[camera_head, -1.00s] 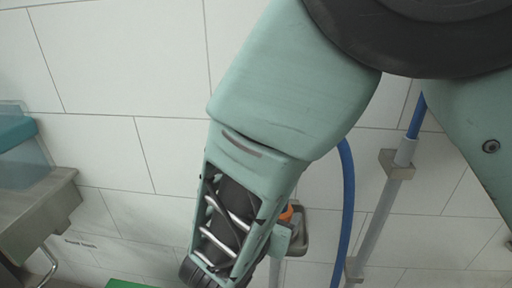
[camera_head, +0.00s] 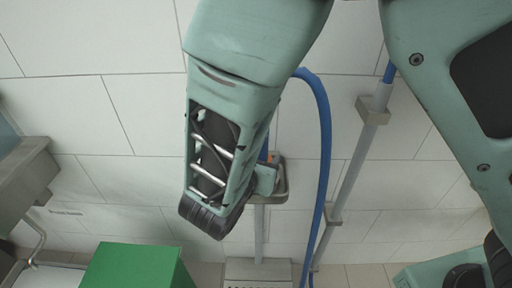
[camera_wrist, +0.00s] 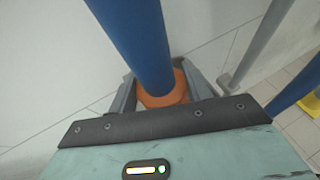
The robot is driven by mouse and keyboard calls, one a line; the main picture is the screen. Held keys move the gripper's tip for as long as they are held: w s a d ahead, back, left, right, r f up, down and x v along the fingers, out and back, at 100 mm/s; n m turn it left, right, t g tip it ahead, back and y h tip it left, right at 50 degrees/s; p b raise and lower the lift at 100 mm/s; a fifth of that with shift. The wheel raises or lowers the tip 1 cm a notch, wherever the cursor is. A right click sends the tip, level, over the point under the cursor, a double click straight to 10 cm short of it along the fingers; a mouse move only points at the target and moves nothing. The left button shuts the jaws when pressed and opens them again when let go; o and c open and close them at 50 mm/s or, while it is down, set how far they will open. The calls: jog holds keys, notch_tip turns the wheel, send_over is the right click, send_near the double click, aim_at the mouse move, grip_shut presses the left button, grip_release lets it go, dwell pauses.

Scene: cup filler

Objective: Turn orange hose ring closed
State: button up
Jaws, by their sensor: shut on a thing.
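The orange hose ring (camera_wrist: 165,98) sits around the lower end of a thick blue hose (camera_wrist: 137,40) in the wrist view. My gripper (camera_wrist: 163,92) has one finger on each side of the ring and is shut on it. My arm hides most of the ring and the gripper there. I cannot tell how far the ring is turned.
The blue hose loops down the right side (camera_head: 324,150) close to my wrist. A grey pipe (camera_head: 352,170) with brackets stands beside it. A green box (camera_head: 135,266) is at the bottom left, and a metal counter (camera_head: 25,180) is at the left edge. Tiled wall is behind.

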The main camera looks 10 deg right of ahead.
jog(key=shift+r+m+h+p, duration=0.1)
jog(key=shift+m+h+p, duration=0.2)
jog(key=m+g+h+p, duration=0.2)
jog(key=shift+m+g, duration=0.3)
jog(key=shift+m+g+h+p, duration=1)
jog(key=shift+m+g+p, duration=0.2)
jog(key=shift+m+g, duration=0.2)
jog(key=o, duration=1)
jog(key=shift+a, duration=0.1)
jog(key=v, duration=1.7)
jog(key=shift+w+a, duration=0.1)
jog(key=shift+a, duration=0.15)
